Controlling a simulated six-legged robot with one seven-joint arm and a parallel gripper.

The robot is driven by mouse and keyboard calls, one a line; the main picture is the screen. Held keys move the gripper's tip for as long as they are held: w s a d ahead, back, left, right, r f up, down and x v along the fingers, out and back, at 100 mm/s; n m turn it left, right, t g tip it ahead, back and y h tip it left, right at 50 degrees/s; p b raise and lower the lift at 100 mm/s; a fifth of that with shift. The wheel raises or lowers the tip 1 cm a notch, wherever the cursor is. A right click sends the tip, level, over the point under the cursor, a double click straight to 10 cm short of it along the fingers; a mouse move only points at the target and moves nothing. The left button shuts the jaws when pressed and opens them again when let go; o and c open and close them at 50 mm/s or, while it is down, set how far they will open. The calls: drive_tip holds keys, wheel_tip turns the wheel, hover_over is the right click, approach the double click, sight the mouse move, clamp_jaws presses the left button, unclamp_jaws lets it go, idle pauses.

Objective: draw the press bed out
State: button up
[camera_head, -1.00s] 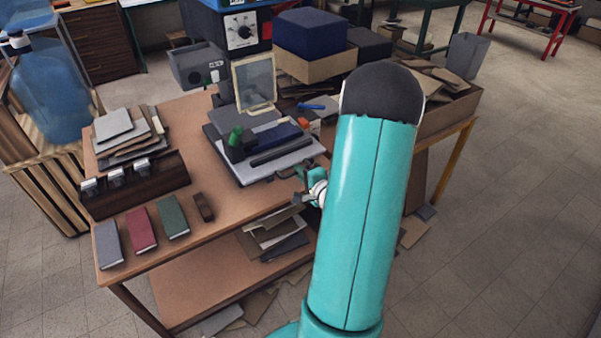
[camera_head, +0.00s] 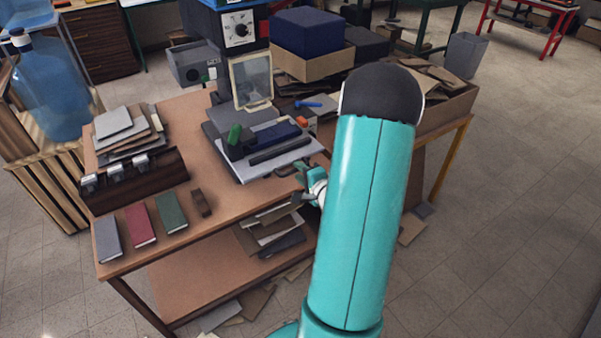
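The finger gap cannot be made out.
Several small books (camera_head: 140,226) and a dark rack (camera_head: 134,180) stand at the table's left. A framed panel (camera_head: 252,80) stands behind the bed. Bare tabletop (camera_head: 225,200) lies in front of the bed.

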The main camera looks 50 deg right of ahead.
drive_tip(key=shift+w, duration=0.15)
drive_tip(key=v, duration=1.3)
drive_tip(key=shift+s, duration=0.4)
drive_tip(key=shift+r, duration=0.1)
